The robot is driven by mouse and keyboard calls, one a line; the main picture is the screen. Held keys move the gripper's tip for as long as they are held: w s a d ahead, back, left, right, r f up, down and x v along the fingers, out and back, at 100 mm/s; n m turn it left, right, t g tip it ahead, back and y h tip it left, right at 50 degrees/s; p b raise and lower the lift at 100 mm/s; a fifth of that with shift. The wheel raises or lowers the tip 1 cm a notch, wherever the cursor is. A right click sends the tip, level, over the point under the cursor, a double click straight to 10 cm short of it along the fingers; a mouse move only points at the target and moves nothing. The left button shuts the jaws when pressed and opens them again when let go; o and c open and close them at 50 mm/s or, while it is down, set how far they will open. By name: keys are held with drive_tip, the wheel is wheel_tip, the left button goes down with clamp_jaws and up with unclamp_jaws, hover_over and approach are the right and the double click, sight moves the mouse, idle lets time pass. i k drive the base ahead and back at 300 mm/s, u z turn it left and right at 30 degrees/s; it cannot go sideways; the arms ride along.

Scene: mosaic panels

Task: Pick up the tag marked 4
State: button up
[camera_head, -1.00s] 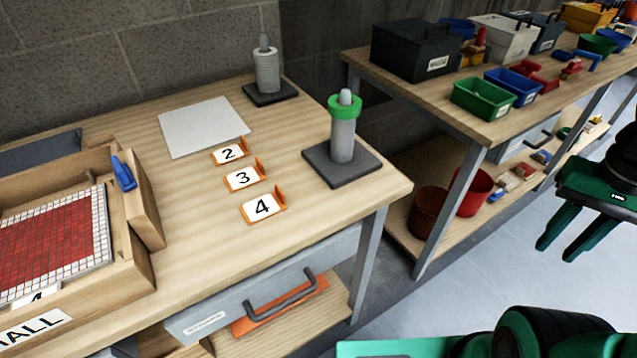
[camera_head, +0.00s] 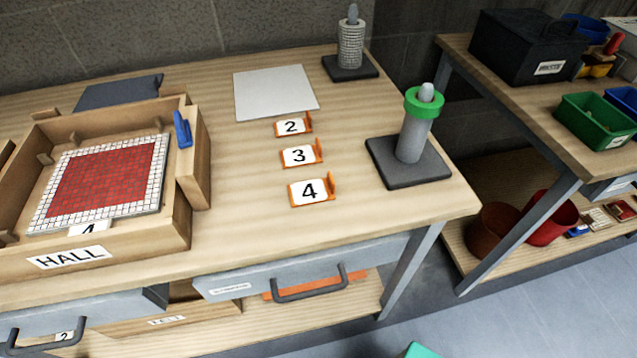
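The tag marked 4 (camera_head: 311,191) is an orange holder with a white face and a black 4. It lies on the wooden workbench (camera_head: 240,225), nearest the front edge in a column with the tag marked 3 (camera_head: 300,156) and the tag marked 2 (camera_head: 292,126). Nothing touches it. Another white label with a 4, partly hidden, shows at the front of the mosaic panel in the wooden tray marked HALL. My gripper is out of the picture. Only a small green piece, perhaps part of my body, shows at the bottom edge.
A dark-based post with a green ring (camera_head: 424,103) stands right of the tags. A second post with grey rings (camera_head: 351,48) stands behind. A white sheet (camera_head: 275,92) lies behind the tags. The HALL tray (camera_head: 130,250) is at left. A second bench (camera_head: 520,110) stands at right.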

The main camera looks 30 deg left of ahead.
sight(316, 191)
drive_tip(key=u, duration=0.05)
drive_tip(key=k, duration=2.2)
drive_tip(key=u, duration=1.4)
drive_tip(key=i, duration=1.55)
drive_tip(key=z, duration=0.05)
